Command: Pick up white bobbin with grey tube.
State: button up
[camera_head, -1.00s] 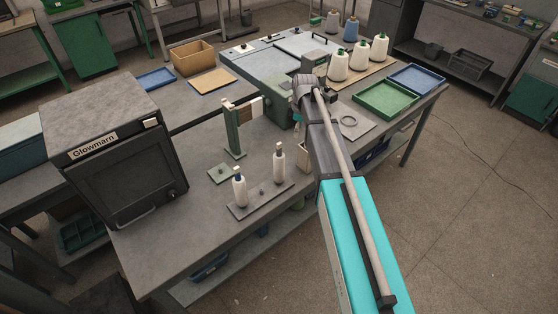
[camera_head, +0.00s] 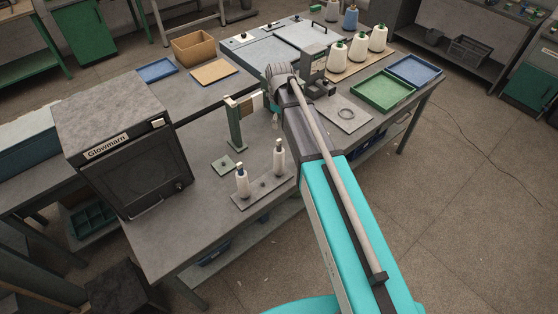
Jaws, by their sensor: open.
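Two small white bobbins stand upright on pegs of a grey plate (camera_head: 262,192) near the front edge of the table. The left bobbin (camera_head: 243,184) has a dark band at its top, and the right bobbin (camera_head: 279,161) has a tube end showing above the yarn. The tube colours are too small to tell for certain, so I cannot say which one has the grey tube. My arm reaches in from the lower right, passing just right of the bobbins.
A green post (camera_head: 235,125) stands behind the bobbins, with a small green plate (camera_head: 223,165) beside it. A black Glowmarn cabinet (camera_head: 125,130) is at left. White cones (camera_head: 358,50), a green tray (camera_head: 382,91) and a blue tray (camera_head: 414,70) are at the right.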

aim_at(279, 144)
notch_tip(279, 144, down, 9)
jog(key=b, duration=0.8)
jog(key=shift+r+b, duration=0.2)
jog(key=shift+b, duration=0.15)
jog(key=shift+f, duration=0.15)
notch_tip(279, 144, down, 5)
jog(key=b, duration=0.5)
jog(key=shift+w, duration=0.1)
dwell(0.8)
grip_shut()
